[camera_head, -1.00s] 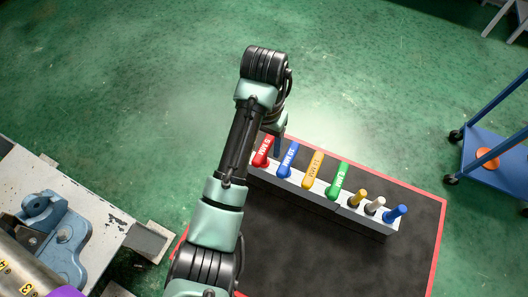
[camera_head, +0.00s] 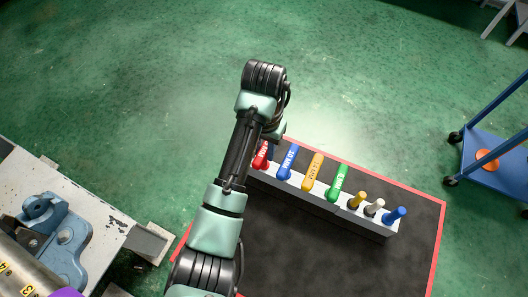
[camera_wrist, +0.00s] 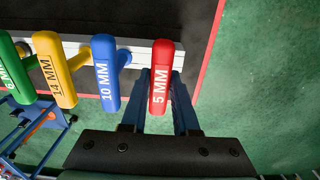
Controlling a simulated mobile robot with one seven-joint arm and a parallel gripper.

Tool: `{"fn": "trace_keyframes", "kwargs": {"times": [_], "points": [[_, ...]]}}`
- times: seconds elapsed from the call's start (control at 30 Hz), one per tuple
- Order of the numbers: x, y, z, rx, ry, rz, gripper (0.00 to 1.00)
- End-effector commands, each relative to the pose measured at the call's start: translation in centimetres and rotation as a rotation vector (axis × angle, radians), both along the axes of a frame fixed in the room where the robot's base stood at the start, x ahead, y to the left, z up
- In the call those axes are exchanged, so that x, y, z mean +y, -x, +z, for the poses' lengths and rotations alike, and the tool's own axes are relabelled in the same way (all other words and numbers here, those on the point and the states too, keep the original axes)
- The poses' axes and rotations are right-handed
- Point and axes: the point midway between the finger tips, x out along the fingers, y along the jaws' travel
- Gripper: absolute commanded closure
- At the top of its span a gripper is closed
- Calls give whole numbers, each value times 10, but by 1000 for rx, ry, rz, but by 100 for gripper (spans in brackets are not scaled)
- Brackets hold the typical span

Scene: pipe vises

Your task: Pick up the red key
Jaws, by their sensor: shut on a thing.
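The red key (camera_wrist: 162,88), marked 5 MM, is between the two blue fingers of my gripper (camera_wrist: 163,108) in the wrist view. My gripper is shut on its handle. In the head view the red key (camera_head: 261,156) shows at the left end of the light grey holder (camera_head: 324,204), partly covered by my arm. Its lower end is hidden, so I cannot tell whether it is still seated in the holder. My gripper is mostly hidden behind my arm in the head view.
Beside it stand a blue 10 MM key (camera_wrist: 107,75), a yellow 14 MM key (camera_wrist: 54,70) and a green key (camera_wrist: 14,70). Several smaller handles fill the holder's right end. The holder rests on a dark, red-edged surface (camera_head: 300,260). A blue cart (camera_head: 500,165) stands at right.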

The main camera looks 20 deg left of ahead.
Motion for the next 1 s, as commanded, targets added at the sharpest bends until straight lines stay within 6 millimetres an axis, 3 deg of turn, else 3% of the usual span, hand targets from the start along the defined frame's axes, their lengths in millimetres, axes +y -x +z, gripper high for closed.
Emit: {"fn": "trace_keyframes", "kwargs": {"times": [0.27, 0.37, 0.5, 0.6, 0.8, 1.0], "points": [[0, -1, 6, -3, -1, 0, 100], [0, -2, 20, -5, -2, -1, 100], [1, -2, 58, -5, -3, 0, 100], [1, 0, 73, 0, -1, 1, 100], [1, -1, 94, -1, -1, 1, 100], [0, -1, 101, -1, 0, 1, 100]]}}
